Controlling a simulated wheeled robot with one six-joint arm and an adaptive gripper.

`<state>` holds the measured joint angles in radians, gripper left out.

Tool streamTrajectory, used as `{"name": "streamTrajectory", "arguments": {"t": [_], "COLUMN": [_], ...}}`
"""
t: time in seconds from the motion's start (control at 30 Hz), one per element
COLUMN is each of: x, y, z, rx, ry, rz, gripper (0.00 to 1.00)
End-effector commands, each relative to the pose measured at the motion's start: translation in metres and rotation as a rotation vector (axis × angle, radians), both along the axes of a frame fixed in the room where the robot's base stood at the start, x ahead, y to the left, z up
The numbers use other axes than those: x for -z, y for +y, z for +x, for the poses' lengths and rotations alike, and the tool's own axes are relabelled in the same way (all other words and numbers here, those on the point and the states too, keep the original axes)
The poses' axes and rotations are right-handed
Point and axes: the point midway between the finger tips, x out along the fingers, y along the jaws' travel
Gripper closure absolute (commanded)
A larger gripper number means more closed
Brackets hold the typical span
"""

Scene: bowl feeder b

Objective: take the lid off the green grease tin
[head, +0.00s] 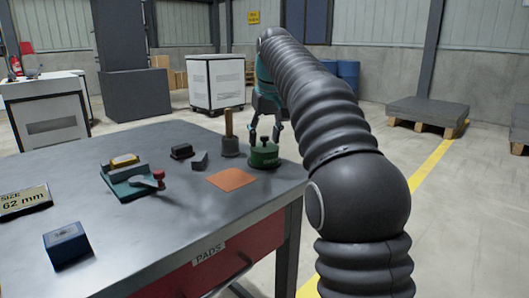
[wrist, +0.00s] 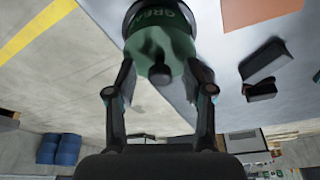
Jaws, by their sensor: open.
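The green grease tin (head: 264,159) stands upright near the far right corner of the grey table. Its green lid with a small dark knob (head: 264,141) is on top. In the wrist view the tin (wrist: 158,35) is at the top centre, with its knob (wrist: 160,75) facing me. My gripper (head: 265,134) points down just above the tin, its fingers spread to either side of the knob. The wrist view shows my gripper (wrist: 158,70) open, with a gap between each finger and the knob. Nothing is held.
A wooden-handled tool (head: 229,132) stands close left of the tin. An orange pad (head: 231,179) lies in front, with dark blocks (head: 181,151) behind it. A teal fixture (head: 128,183), a blue box (head: 67,244) and a size sign (head: 24,201) are farther left. The table's right edge is close.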

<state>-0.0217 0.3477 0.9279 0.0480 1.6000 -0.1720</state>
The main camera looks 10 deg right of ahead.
Motion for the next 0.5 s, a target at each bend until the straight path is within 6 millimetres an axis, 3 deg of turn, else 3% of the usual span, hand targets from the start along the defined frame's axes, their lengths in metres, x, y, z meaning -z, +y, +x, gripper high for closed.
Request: {"name": "streamTrajectory", "arguments": {"t": [0.27,0.4,0.47,0.5], "x": [0.0050,0.0050,0.0051,0.0051], "y": [0.0004,0.0004,0.0004,0.0004], "z": [0.0013,0.0012,0.0013,0.0013], "rx": [0.000,0.000,0.000,0.000], "ry": [-0.001,-0.001,0.000,0.000], "rz": [0.000,0.000,0.000,0.000], "gripper": [0.47,0.82,0.97,1.00]}}
